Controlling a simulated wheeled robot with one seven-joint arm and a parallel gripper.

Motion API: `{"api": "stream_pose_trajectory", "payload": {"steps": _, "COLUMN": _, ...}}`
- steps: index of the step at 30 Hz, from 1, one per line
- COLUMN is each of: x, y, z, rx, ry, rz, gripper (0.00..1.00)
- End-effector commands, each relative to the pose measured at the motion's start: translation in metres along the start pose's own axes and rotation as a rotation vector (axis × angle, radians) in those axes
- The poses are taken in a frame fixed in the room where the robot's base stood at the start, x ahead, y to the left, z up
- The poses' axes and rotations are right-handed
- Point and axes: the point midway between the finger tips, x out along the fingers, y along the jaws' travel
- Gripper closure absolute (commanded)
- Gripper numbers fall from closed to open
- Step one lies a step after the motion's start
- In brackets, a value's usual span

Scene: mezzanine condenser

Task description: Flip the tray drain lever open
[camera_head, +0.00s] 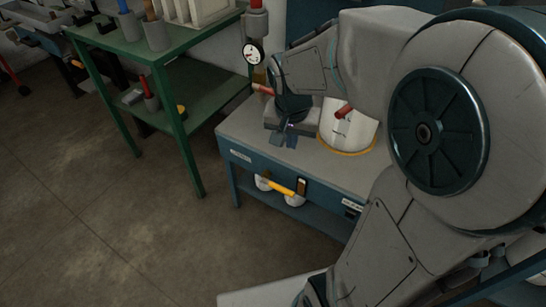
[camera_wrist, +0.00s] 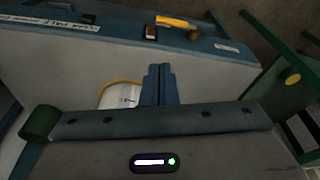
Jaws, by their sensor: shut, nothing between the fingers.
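A blue-sided bench (camera_head: 226,132) with a grey top stands right of centre in the head view. A yellow handle (camera_head: 281,187) shows at its front, below the top edge; the wrist view also shows a yellow bar (camera_wrist: 172,22). I cannot tell for certain whether this or a red-tipped lever (camera_head: 262,89) at the back is the tray drain lever. My gripper (camera_head: 284,138) is over the bench top, apart from the yellow handle. Its fingers (camera_wrist: 158,84) are together and empty.
A white round container (camera_head: 350,128) with a yellow base rim stands close right of my gripper. A pressure gauge (camera_head: 253,54) is behind. A green table (camera_head: 115,40) stands left. The floor (camera_head: 110,220) in front of the bench is clear. My arm hides the right side.

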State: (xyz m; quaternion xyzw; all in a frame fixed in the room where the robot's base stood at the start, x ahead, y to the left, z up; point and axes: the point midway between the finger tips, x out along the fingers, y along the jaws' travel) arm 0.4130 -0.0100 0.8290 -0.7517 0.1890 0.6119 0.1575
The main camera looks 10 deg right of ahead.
Motion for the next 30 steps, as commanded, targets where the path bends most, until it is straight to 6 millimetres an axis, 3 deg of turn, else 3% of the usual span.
{"api": "stream_pose_trajectory", "payload": {"steps": 1, "x": 0.026, "y": -0.004, "z": -0.002, "rx": 0.025, "ry": -0.003, "rz": 0.007, "gripper": 1.0}}
{"api": "stream_pose_trajectory", "payload": {"steps": 6, "x": 0.075, "y": -0.013, "z": -0.013, "rx": 0.114, "ry": -0.004, "rz": 0.029, "gripper": 1.0}}
{"api": "stream_pose_trajectory", "payload": {"steps": 15, "x": 0.143, "y": -0.028, "z": -0.028, "rx": 0.244, "ry": 0.0, "rz": 0.057, "gripper": 1.0}}
{"api": "stream_pose_trajectory", "payload": {"steps": 21, "x": 0.158, "y": -0.032, "z": -0.032, "rx": 0.278, "ry": 0.003, "rz": 0.064, "gripper": 1.0}}
{"api": "stream_pose_trajectory", "payload": {"steps": 30, "x": 0.158, "y": -0.032, "z": -0.033, "rx": 0.282, "ry": 0.003, "rz": 0.064, "gripper": 1.0}}
